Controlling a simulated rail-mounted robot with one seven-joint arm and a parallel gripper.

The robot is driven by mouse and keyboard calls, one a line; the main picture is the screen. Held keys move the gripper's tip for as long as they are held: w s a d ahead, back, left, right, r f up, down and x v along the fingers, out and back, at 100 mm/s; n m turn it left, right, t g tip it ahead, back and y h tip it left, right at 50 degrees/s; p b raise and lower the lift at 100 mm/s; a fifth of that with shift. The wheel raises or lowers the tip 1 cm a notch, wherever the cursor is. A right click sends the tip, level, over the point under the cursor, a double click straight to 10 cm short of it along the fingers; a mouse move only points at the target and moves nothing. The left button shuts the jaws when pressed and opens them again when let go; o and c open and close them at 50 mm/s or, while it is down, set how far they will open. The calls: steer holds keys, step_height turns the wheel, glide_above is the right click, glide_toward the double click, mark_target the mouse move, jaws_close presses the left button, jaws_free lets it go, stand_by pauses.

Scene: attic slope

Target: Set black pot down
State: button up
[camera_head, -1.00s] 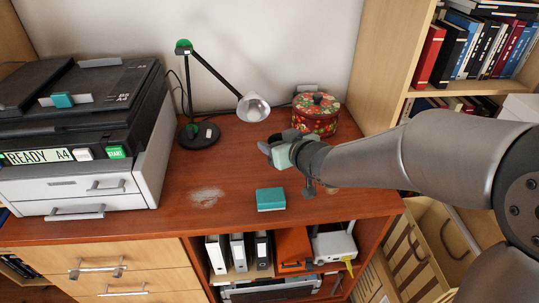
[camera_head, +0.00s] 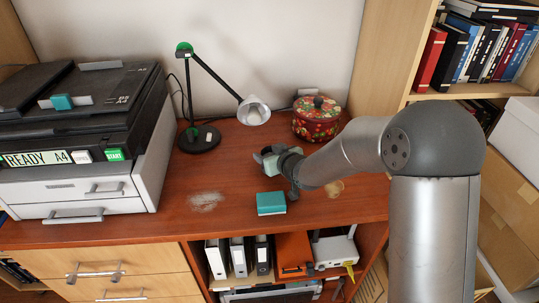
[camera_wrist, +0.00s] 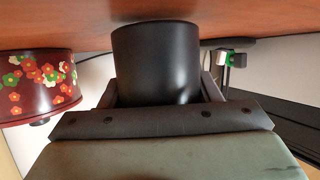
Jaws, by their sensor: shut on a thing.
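The black pot (camera_wrist: 155,62) is a plain dark cylinder in the wrist view, where the picture is upside down and the desk is at the top. My gripper (camera_wrist: 158,88) is shut on it, one finger on each side. The pot's end is close to the brown desk top (camera_wrist: 230,15); I cannot tell whether it touches. In the head view my gripper (camera_head: 270,158) is low over the desk (camera_head: 235,165), between the lamp and the teal block, and the pot is mostly hidden there.
A red flowered tin (camera_head: 316,122) stands behind my gripper; it also shows in the wrist view (camera_wrist: 40,85). A desk lamp (camera_head: 200,137) is at the back left, a teal block (camera_head: 271,203) in front. The printer (camera_head: 85,140) fills the left. Desk beside the pale smudge (camera_head: 207,201) is clear.

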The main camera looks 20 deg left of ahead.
steer(key=shift+f, duration=0.35)
steer(key=o, duration=1.1)
steer(key=shift+c, duration=0.2)
steer(key=shift+r, duration=0.15)
